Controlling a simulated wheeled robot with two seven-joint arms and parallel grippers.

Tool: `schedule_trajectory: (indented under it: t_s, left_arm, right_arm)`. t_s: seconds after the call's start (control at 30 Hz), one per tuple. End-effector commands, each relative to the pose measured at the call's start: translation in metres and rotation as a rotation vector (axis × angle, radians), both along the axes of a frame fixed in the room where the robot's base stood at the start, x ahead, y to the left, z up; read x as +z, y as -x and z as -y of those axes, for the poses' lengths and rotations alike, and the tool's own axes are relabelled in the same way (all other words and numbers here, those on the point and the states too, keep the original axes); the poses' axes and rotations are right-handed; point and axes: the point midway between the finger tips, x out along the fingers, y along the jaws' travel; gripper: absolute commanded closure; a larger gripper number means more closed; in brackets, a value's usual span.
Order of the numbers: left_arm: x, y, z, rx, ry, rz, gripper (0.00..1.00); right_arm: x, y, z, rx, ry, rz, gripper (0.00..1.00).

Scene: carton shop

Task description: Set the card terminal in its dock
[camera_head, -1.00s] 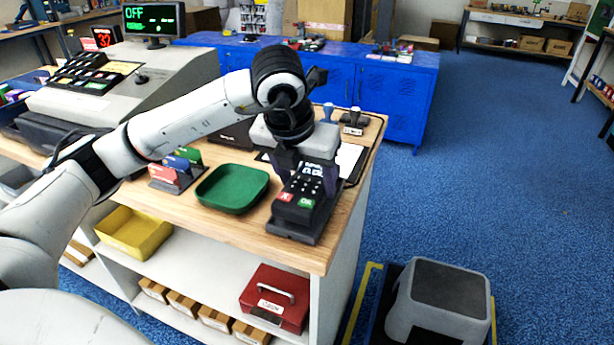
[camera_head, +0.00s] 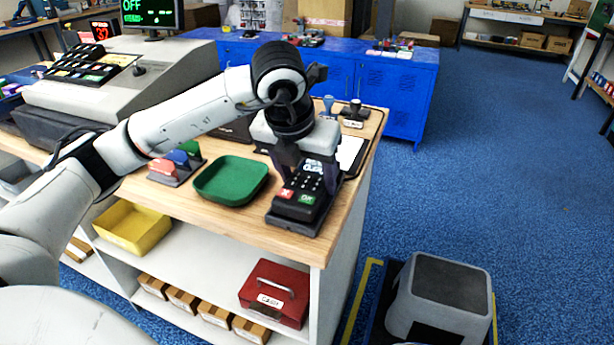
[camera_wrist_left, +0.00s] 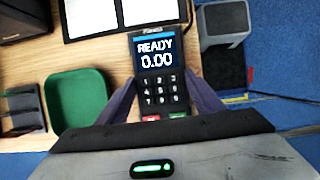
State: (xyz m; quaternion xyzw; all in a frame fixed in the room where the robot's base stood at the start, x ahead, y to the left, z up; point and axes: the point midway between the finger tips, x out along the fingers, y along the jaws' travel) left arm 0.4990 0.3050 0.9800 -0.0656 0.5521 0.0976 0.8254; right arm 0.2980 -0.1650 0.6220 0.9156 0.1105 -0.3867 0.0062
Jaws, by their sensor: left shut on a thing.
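The card terminal (camera_head: 312,185) is black, with a lit screen and red and green keys. It also shows in the left wrist view (camera_wrist_left: 160,75), its screen reading READY 0.00. My left gripper (camera_head: 310,178) is shut on it, one finger on each side. The dock (camera_head: 289,224) is a dark, low base near the counter's front right corner, directly under the terminal. The terminal is lined up with the dock and is very low over it or resting in it; I cannot tell whether it is fully seated. My right gripper is not in view.
A green tray (camera_head: 231,181) lies left of the dock, with a holder of coloured cards (camera_head: 174,166) beyond it. A clipboard with white paper (camera_head: 349,152) and stamps (camera_head: 354,115) are behind. The counter's right edge (camera_head: 345,215) is close to the dock.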

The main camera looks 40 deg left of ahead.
Motion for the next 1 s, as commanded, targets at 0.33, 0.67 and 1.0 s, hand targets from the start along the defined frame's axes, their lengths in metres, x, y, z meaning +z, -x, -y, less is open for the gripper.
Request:
schedule_trajectory:
  t_s: [0.33, 0.67, 1.0]
  left_arm:
    - [0.001, -0.001, 0.0, 0.0, 0.0, 0.002, 0.21]
    - [-0.001, 0.0, 0.0, -0.001, -0.001, -0.002, 0.17]
    - [0.05, 0.018, 0.005, -0.002, 0.0, 0.007, 0.17]
  right_arm:
    - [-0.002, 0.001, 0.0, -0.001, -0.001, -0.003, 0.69]
    - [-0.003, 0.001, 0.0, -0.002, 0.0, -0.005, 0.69]
    - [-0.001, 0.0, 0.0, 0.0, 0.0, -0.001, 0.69]
